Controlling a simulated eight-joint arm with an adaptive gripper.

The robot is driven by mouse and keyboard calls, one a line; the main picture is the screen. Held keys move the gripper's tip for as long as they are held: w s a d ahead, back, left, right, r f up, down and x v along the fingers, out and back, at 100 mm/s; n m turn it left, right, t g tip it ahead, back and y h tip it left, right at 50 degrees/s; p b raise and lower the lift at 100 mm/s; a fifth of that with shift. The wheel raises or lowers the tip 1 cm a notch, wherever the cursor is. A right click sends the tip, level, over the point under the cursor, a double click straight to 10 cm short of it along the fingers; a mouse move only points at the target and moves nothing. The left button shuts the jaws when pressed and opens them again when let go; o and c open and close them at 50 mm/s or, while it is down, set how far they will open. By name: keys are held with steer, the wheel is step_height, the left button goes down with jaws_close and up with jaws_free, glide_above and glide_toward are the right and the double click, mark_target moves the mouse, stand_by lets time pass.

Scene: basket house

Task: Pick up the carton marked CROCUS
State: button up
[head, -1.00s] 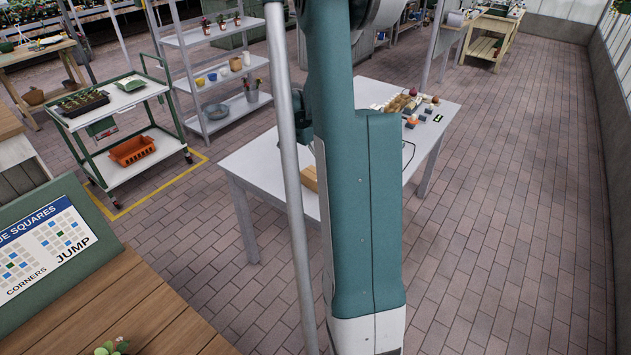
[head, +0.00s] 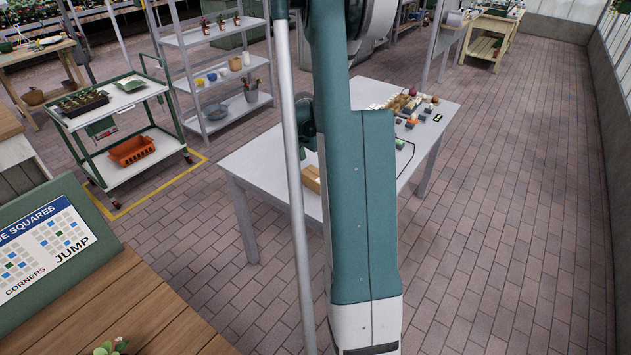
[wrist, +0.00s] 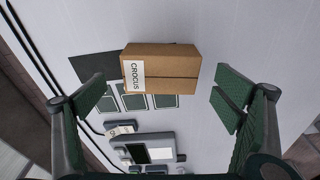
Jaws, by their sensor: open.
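The carton marked CROCUS (wrist: 165,70) is a brown cardboard box with a white label on its left end, lying on the white table. In the wrist view it is ahead of my open gripper (wrist: 163,97), in line with the gap between the two green-padded fingers, and neither finger touches it. In the head view a small part of a brown box (head: 312,176) shows on the table beside my arm. My arm and a grey pole hide much of the table there, and I cannot make out my fingertips.
The table (head: 262,180) also bears a grey device with a screen (wrist: 145,148), dark panels (wrist: 163,101) and a dark cable (wrist: 35,55). Several small items (head: 412,108) stand at its far right end. A green-framed cart (head: 120,110) and a grey shelf rack (head: 215,80) stand to the left.

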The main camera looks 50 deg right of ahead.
mark_target(315, 174)
steer(key=shift+d+f, duration=0.1)
steer(key=shift+f, duration=0.4)
steer(key=shift+d+f+b, duration=0.2)
steer(key=shift+f+b, duration=0.1)
steer(key=shift+f, duration=1)
steer(key=shift+d+f+b, duration=0.15)
steer(key=shift+f+b, duration=0.1)
steer(key=shift+f, duration=1)
steer(key=c, duration=1.1)
steer(key=shift+o, duration=0.2)
steer(key=shift+r, duration=0.15)
steer(key=shift+r+p, duration=0.75)
steer(key=shift+r, duration=4.1)
